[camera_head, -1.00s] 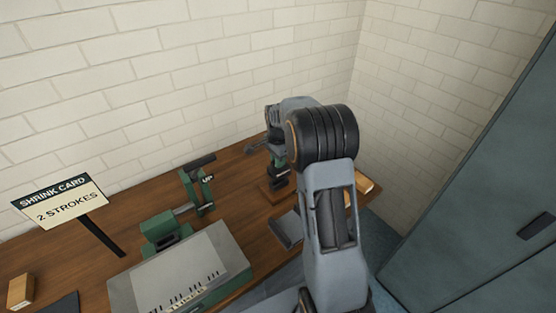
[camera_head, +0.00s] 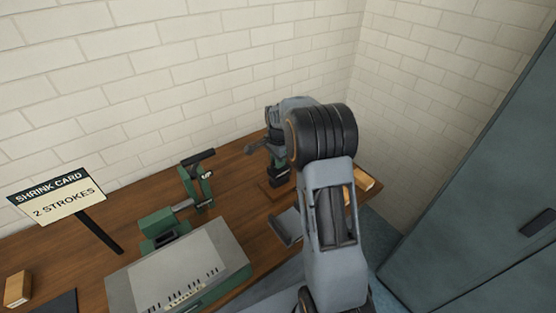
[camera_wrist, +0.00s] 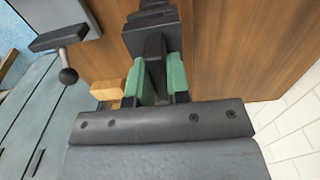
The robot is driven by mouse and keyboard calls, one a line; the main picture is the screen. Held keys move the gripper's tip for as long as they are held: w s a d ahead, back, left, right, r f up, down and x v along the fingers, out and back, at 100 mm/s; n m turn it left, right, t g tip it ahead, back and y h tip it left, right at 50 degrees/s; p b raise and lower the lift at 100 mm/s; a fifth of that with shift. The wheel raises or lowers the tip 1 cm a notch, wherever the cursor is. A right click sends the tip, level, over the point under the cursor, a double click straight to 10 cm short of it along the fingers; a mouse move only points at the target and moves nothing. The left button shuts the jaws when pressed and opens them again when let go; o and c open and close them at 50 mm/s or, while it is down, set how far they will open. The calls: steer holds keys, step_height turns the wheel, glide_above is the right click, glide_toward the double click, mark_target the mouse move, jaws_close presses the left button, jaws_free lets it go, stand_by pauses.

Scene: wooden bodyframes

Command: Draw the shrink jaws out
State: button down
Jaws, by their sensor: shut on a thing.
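My gripper (camera_head: 280,164) is over the back right of the wooden bench, partly hidden behind my own arm in the head view. In the wrist view its two green-padded fingers (camera_wrist: 160,80) are closed on a dark block-like piece (camera_wrist: 150,38), which I take to be the shrink jaws. In the head view the dark piece (camera_head: 279,181) shows under the fingers, just over or on a brown wooden base (camera_head: 266,192); I cannot tell whether they touch. A green machine (camera_head: 163,227) with an upright lever (camera_head: 196,172) stands to the left.
A card reading "SHRINK CARD, 2 STROKES" (camera_head: 57,196) stands at left. A grey-topped case (camera_head: 178,268) lies in front. A small wooden block (camera_head: 18,289) is at far left. Brick walls close the back. A blue-grey cabinet (camera_head: 490,180) stands at right. Bare bench shows between card and machine.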

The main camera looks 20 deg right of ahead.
steer(key=shift+f+b, duration=0.5)
steer(key=shift+f, duration=0.2)
steer(key=c, duration=1)
jaws_free()
steer(key=shift+f, duration=0.15)
step_height(320, 180, up, 14)
stand_by(0.3)
steer(key=s+a+n+t, duration=0.1)
steer(key=s+a+n, duration=0.2)
steer(key=s+n, duration=0.2)
steer(key=s+a+f+n+t, duration=0.1)
steer(key=s+a+n, duration=0.3)
steer(key=s, duration=0.6)
steer(key=s+a+f+n+t, duration=0.1)
steer(key=s+a+n, duration=0.2)
steer(key=s+n, duration=0.4)
steer(key=shift+s+a+t, duration=0.4)
steer(key=shift+s, duration=0.45)
